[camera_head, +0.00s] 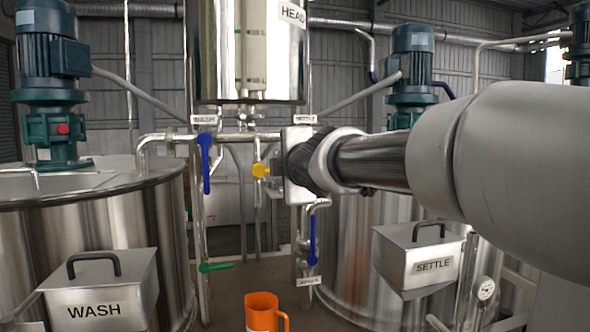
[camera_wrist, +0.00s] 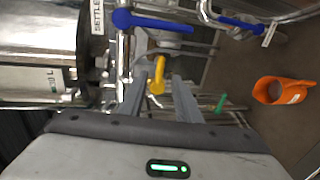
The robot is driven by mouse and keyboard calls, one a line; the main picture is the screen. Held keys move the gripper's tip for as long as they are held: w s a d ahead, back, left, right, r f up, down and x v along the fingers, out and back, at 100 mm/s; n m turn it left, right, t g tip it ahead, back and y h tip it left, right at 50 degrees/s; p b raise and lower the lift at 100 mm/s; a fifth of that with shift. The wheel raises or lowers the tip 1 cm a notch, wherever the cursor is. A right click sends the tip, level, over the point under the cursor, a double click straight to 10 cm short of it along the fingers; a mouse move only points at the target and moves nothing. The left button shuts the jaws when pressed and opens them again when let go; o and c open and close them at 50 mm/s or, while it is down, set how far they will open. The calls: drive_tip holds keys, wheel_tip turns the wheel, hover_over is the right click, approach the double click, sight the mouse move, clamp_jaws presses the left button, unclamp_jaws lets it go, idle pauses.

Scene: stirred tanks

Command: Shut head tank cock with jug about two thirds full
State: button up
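The head tank (camera_head: 250,50) is a shiny steel vessel at the top centre, with a sight gauge on its front. A yellow cock handle (camera_head: 261,169) is on the pipework below it; it also shows in the wrist view (camera_wrist: 157,76). My gripper (camera_wrist: 163,85) has its two fingers apart, one on each side of the yellow handle; I cannot tell whether they touch it. In the head view my wrist hides most of the gripper. The orange jug (camera_head: 264,313) stands low in front; in the wrist view (camera_wrist: 283,91) its mouth shows a darker inside, level unclear.
Blue levers (camera_head: 206,162) and (camera_head: 312,240) and a green handle (camera_head: 216,267) sit on nearby pipes. The WASH tank (camera_head: 165,215) is at left, the SETTLE tank (camera_head: 345,270) at right, each with a labelled box. Pipes crowd the space around my gripper.

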drive_tip(key=p+x, duration=0.1)
drive_tip(key=x, duration=0.7)
drive_tip(key=shift+w+p, duration=0.1)
drive_tip(key=shift+p, duration=0.3)
drive_tip(key=shift+c, duration=0.3)
clamp_jaws()
